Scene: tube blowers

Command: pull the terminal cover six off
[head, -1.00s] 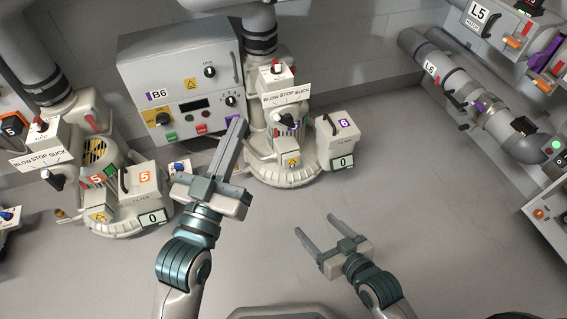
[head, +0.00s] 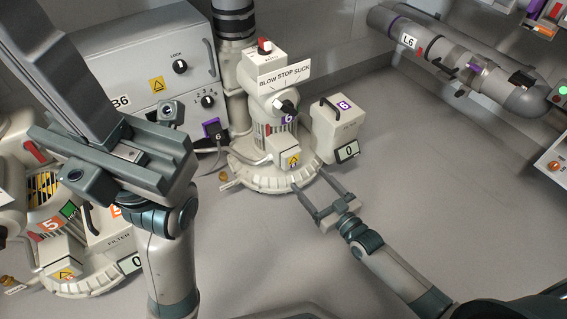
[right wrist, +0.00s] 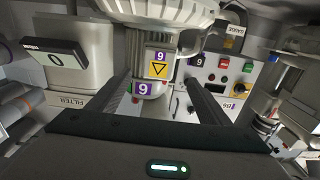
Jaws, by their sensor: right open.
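Blower six stands on the floor in the middle of the head view. Its terminal cover (head: 290,158) is a small pale box with a yellow warning triangle, low on the blower's front. It also shows in the right wrist view (right wrist: 157,72), upside down, with a purple 6 label below the triangle. My right gripper (head: 309,178) is open and empty, its fingers pointing toward the cover from the front right. In the right wrist view the cover appears between the two fingers, beyond them. My left gripper (head: 38,25) is large at the upper left, fingers together, empty.
A filter box six (head: 335,125) with a 0 plate stands right of the cover. Control box B6 (head: 140,50) is behind. Blower five (head: 60,255) is lower left. The floor at right is clear.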

